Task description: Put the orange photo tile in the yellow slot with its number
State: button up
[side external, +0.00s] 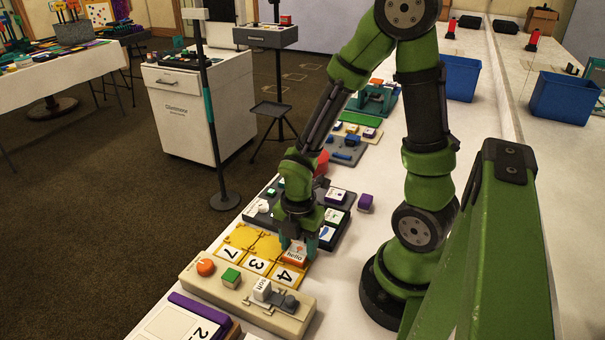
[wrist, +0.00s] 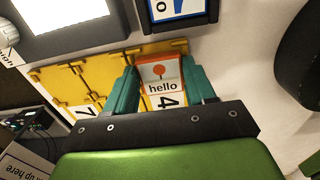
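The orange photo tile (side external: 296,254), marked "hello" with an orange picture, is at the right end of the yellow slot tray (side external: 240,237), directly behind the number 4 card (side external: 287,275). It also shows in the wrist view (wrist: 158,76), with the 4 just below it. My gripper (side external: 298,241) points down at the tile. Its teal fingers (wrist: 162,90) flank the tile on both sides; whether they press on it is unclear. The tile appears to be low at the slot, but I cannot tell whether it is fully seated. Cards 7 and 3 mark the other yellow slots, which look empty.
A cream panel (side external: 219,296) with an orange knob, a green block and a white "soft" block lies in front of the tray. A dark tray (side external: 345,222) with several tiles stands behind. A purple block (side external: 365,203) sits right of it. Clear white tabletop lies to the right.

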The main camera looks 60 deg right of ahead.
jog(key=o, duration=0.4)
jog(key=shift+o, duration=0.2)
notch_tip(320, 180, up, 17)
dwell(0.3)
jog(key=a+r+m+t+y, duration=0.1)
jog(key=a+r+m+t, duration=0.1)
jog(key=m, duration=0.9)
jog(key=a+r+m+t+y, duration=0.1)
jog(key=r+m+t, duration=0.3)
jog(key=m, duration=0.7)
jog(key=shift+w+a+r+t, duration=0.15)
jog(key=shift+w+a+t, duration=0.2)
jog(key=shift+t, duration=0.25)
